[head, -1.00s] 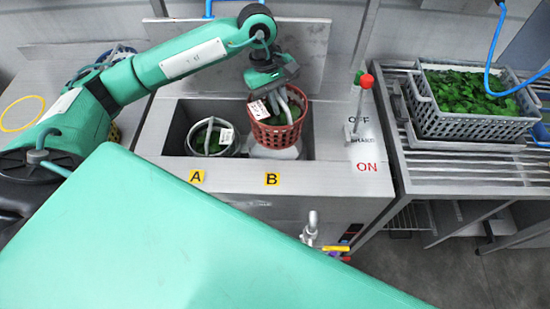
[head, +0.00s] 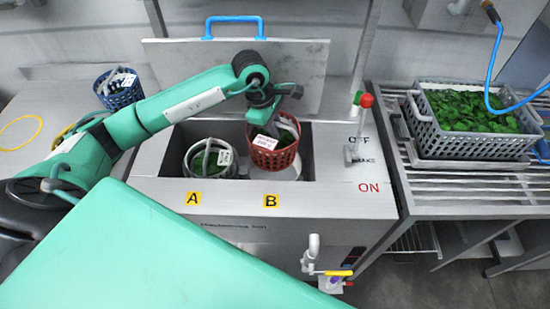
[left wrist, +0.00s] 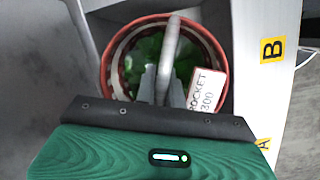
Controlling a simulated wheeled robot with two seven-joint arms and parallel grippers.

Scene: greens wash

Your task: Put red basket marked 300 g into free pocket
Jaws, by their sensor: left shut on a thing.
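The red basket (head: 273,153) with green leaves and a white tag is at pocket B of the steel washer. In the left wrist view the basket (left wrist: 107,80) shows its tag (left wrist: 206,92), reading "ROCKET" and "300". My left gripper (head: 272,108) is above the basket, shut on its handle; it also shows in the left wrist view (left wrist: 163,88). The basket's rim stands above the washer's top edge, its lower part down in the opening; whether it rests on anything is hidden. A grey basket (head: 200,160) with greens and a tag sits in pocket A. My right gripper is not in view.
The raised lid (head: 300,70) with a blue handle stands behind the opening. A lever with a red knob (head: 366,101) is right of pocket B. A blue basket (head: 122,95) stands on the left counter. A grey crate of leaves (head: 460,145) is on the right rack.

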